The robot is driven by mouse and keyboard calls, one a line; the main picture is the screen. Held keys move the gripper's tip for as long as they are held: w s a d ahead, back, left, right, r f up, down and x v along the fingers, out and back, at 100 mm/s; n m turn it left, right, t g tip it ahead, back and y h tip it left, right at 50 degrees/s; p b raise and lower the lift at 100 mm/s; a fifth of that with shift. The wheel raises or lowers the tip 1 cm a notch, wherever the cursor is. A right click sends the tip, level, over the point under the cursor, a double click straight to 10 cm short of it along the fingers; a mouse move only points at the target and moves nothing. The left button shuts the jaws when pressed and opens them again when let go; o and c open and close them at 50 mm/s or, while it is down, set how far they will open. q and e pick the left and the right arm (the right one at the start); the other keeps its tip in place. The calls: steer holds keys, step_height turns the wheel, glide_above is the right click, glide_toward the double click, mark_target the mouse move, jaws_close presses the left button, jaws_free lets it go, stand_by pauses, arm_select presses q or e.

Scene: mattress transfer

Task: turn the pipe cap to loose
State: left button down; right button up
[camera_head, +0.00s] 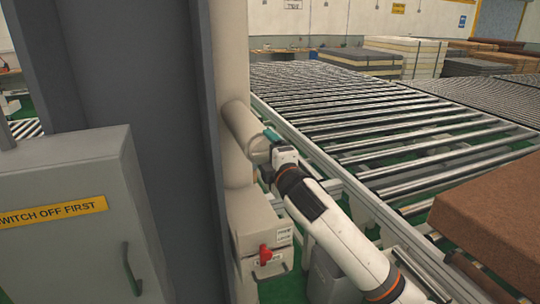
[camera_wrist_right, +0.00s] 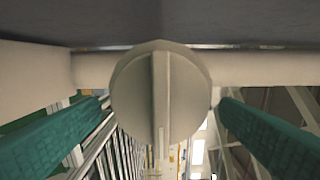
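The pipe cap (camera_wrist_right: 136,95) is a round, pale disc with a raised straight bar across its middle, upright in the right wrist view. It closes the end of a short beige pipe (camera_head: 240,124) that sticks out of the upright pipe in the head view. My right gripper (camera_head: 268,143) is at the pipe's end and hides most of the cap there. In the wrist view, the teal fingers of the right gripper (camera_wrist_right: 161,106) are spread, one on each side of the cap, with a small gap showing on both sides. My left gripper is not in view.
A grey cabinet (camera_head: 75,235) with a yellow label and a dark pillar (camera_head: 120,100) stand at left. A beige box with a red knob (camera_head: 265,255) sits below the pipe. A roller conveyor (camera_head: 370,110) and a brown mattress (camera_head: 495,215) are at right.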

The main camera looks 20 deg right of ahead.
steer(key=s+b, duration=0.4)
steer(key=s, duration=0.8)
steer(key=shift+d, duration=0.2)
steer(key=shift+f, duration=0.1)
